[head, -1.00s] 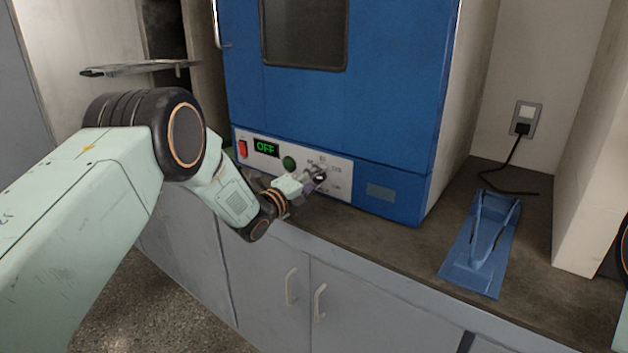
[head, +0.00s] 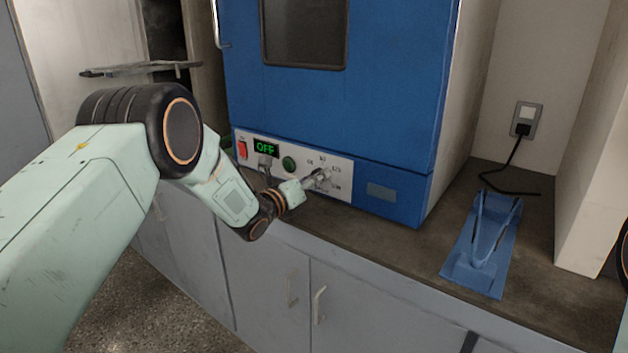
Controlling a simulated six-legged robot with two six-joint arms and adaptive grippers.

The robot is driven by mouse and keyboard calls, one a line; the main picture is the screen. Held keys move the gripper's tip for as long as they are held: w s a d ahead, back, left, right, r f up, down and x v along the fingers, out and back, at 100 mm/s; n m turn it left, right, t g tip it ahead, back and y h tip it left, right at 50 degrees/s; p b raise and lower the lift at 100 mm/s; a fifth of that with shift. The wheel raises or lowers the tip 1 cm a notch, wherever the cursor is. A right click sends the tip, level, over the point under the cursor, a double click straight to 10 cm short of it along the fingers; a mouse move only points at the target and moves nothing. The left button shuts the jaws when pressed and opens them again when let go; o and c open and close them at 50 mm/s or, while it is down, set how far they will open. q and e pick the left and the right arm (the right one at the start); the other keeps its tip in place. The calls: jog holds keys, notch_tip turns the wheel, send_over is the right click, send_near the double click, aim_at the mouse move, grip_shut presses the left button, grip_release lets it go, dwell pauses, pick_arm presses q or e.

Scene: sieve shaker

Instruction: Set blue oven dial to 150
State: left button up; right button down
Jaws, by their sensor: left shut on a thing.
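The blue oven (head: 400,90) stands on the dark counter, with a white control panel (head: 343,166) along its lower front. The panel has a red switch (head: 242,149), a display reading OFF in green (head: 265,147) and a round green button (head: 289,164). The dial (head: 322,174) is at the panel's right part, with printed marks around it, too small to read surely. My left gripper (head: 318,179) is at the dial, its fingers shut on it. The fingers hide most of the dial, so its pointer setting cannot be told. My right gripper is not in view.
A blue stand (head: 479,250) sits on the counter (head: 400,249) to the right of the oven. A black cord runs from a wall socket (head: 527,118) to the counter. Grey cabinets with handles (head: 319,304) are below. The counter between oven and stand is clear.

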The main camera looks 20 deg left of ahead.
pick_arm(q)
jog(key=shift+r, duration=0.2)
dwell(0.4)
jog(key=o, duration=1.2)
jog(key=shift+f, duration=0.15)
jog(key=shift+c, duration=0.2)
jog(key=shift+s+a+f, duration=0.1)
jog(key=shift+s+a, duration=0.1)
jog(key=shift+s, duration=0.3)
jog(key=v, duration=1.1)
